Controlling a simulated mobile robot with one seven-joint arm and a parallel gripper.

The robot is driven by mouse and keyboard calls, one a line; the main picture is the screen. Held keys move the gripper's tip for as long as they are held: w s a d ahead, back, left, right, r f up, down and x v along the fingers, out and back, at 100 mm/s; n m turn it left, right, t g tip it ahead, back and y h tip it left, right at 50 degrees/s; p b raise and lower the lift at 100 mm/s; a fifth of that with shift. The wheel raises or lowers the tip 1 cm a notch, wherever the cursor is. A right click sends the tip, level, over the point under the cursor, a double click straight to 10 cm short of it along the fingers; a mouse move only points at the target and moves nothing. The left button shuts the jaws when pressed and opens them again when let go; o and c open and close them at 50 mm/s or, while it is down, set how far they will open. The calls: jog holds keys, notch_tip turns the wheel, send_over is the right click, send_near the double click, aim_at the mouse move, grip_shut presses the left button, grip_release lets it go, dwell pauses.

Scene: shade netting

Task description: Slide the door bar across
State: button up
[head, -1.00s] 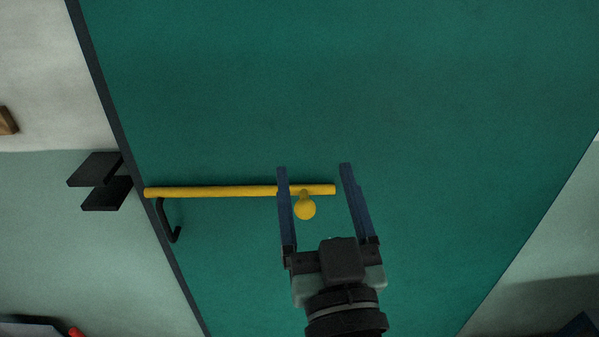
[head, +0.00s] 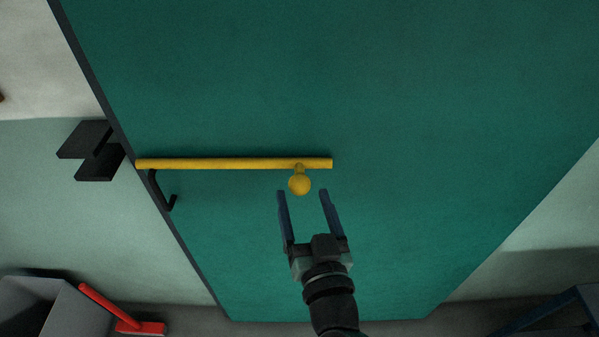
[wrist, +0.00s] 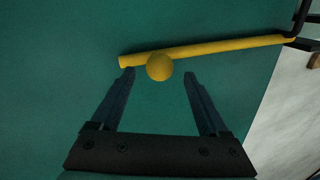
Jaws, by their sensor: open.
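The yellow door bar (head: 220,163) lies across the green door (head: 350,90), its left end at the dark door edge by a black hook-shaped bracket (head: 163,192). A round yellow knob (head: 299,184) sticks out near the bar's right end. In the wrist view the bar (wrist: 225,48) and knob (wrist: 159,67) lie just beyond the fingertips. My gripper (head: 302,193) is open and empty, its fingertips just below the knob in the head view. A black two-part catch (head: 92,150) is on the wall left of the door edge; the bar's end is short of it.
A red brush-like tool (head: 125,313) and a grey box (head: 40,305) stand at the lower left. A dark blue frame (head: 550,312) is at the lower right. The door face around the bar is clear.

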aim_at(302, 192)
jog(key=shift+w+a+p, duration=0.25)
jog(key=shift+w, duration=0.95)
jog(key=shift+w+a+p, duration=0.25)
jog(key=shift+w, duration=0.9)
grip_shut()
